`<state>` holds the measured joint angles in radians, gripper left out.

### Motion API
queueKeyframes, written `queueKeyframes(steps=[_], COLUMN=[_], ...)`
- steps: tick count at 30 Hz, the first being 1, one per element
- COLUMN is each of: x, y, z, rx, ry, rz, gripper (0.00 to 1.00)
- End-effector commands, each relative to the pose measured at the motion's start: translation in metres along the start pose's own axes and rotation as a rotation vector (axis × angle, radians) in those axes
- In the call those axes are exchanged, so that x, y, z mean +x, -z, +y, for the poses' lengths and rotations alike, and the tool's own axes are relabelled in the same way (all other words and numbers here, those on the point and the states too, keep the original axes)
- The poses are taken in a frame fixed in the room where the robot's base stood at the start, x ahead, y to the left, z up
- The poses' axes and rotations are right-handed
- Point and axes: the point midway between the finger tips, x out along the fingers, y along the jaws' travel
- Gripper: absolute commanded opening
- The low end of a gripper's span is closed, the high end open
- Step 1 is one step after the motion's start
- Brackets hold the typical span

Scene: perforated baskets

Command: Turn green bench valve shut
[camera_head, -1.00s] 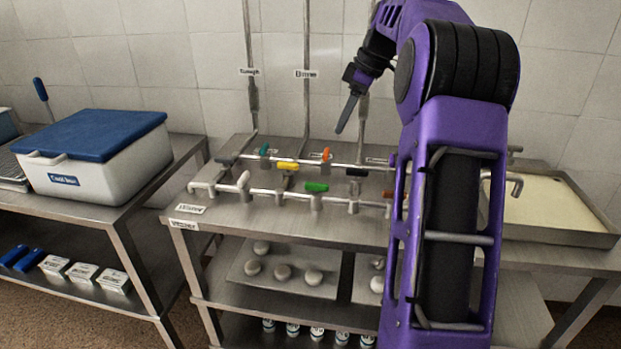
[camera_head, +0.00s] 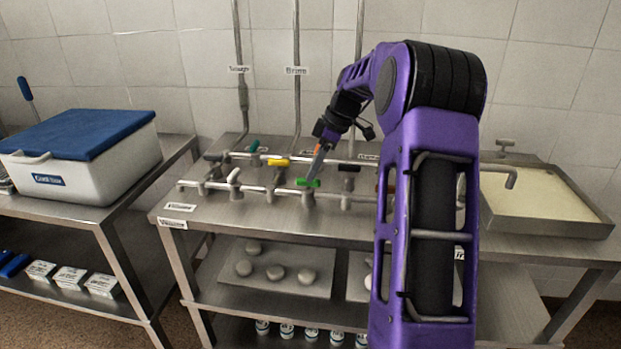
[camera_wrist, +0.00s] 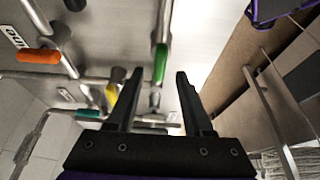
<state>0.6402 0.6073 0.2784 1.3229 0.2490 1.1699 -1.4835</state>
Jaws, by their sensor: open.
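The green bench valve (camera_head: 308,183) has a short green lever handle and sits on the front pipe of the bench. In the head view its handle lies roughly along that pipe. My gripper (camera_head: 315,172) points down at it from above, its fingertips close to the handle. In the wrist view the green handle (camera_wrist: 160,63) shows between the two fingertips of my open gripper (camera_wrist: 159,75), nearer the left one. I see no clear contact, and the depth gap cannot be told.
A yellow-handled valve (camera_head: 278,162) and a black-handled valve (camera_head: 349,168) flank the green one. A white-handled valve (camera_head: 234,176) is further left. An orange handle (camera_wrist: 38,56) and a teal handle (camera_wrist: 89,114) show in the wrist view. A cream-filled tray (camera_head: 545,200) stands right.

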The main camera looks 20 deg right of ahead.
Motion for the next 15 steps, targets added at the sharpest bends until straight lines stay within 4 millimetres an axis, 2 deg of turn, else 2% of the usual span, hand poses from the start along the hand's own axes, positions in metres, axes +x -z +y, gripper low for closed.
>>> queueKeyframes(steps=[1, 6, 15], x=[0.009, 0.024, 0.027], y=[0.000, 0.000, 0.000], z=[0.000, 0.000, 0.000], rx=[0.000, 0.001, 0.001], ry=[0.001, 0.000, -0.001], rz=[0.000, 0.000, 0.000], gripper=[0.51, 0.51, 0.51])
